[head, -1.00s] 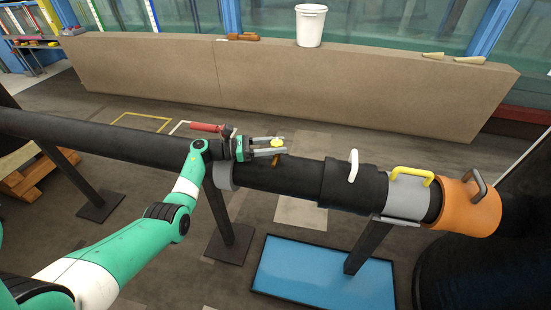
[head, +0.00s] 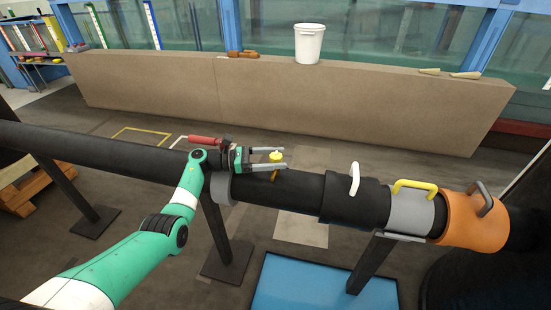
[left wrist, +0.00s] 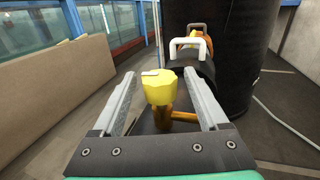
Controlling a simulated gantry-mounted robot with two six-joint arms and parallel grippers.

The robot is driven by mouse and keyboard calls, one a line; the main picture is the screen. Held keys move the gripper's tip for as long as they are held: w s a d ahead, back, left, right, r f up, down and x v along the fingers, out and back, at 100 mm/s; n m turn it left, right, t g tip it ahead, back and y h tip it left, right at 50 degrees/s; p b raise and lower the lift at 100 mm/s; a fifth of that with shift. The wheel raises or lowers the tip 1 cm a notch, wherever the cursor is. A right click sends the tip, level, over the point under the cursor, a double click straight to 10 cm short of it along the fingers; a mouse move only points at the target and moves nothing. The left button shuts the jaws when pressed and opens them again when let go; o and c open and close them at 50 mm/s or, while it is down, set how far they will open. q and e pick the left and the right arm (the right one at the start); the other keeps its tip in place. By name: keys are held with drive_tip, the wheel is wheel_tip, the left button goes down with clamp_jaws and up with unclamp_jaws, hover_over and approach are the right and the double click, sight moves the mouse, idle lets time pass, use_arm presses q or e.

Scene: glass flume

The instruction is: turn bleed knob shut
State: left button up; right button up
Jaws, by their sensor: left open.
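The yellow bleed knob (head: 275,156) stands on top of the black pipe (head: 285,188), on a brass-coloured stem. In the left wrist view the knob (left wrist: 160,88) sits between the two fingers, with a small white mark on its top and a brass side lever (left wrist: 184,117) pointing right. My left gripper (head: 284,157) is open around the knob, one finger on each side. Gaps show between the fingers and the knob in the left wrist view (left wrist: 160,95). My right gripper is out of view.
A red-handled lever (head: 206,141) lies on the pipe behind my gripper. White (head: 354,178) and yellow (head: 415,185) handles and an orange collar (head: 472,222) are further right. A blue tray (head: 320,288) is below. A low wall (head: 300,100) bears a white bucket (head: 309,44).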

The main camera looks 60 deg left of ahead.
sight(275, 156)
use_arm(q)
drive_tip(key=r+p, duration=0.2)
drive_tip(key=r, duration=0.1)
drive_tip(key=r+p, duration=0.1)
drive_tip(key=p, duration=0.1)
drive_tip(key=shift+s+d+r, duration=0.25)
drive_tip(key=shift+s+r, duration=0.05)
drive_tip(key=shift+r, duration=0.1)
drive_tip(key=s+d+r+p, duration=0.8)
drive_tip(key=d, duration=0.2)
drive_tip(key=shift+s+p, duration=0.35)
drive_tip(key=shift+p, duration=0.05)
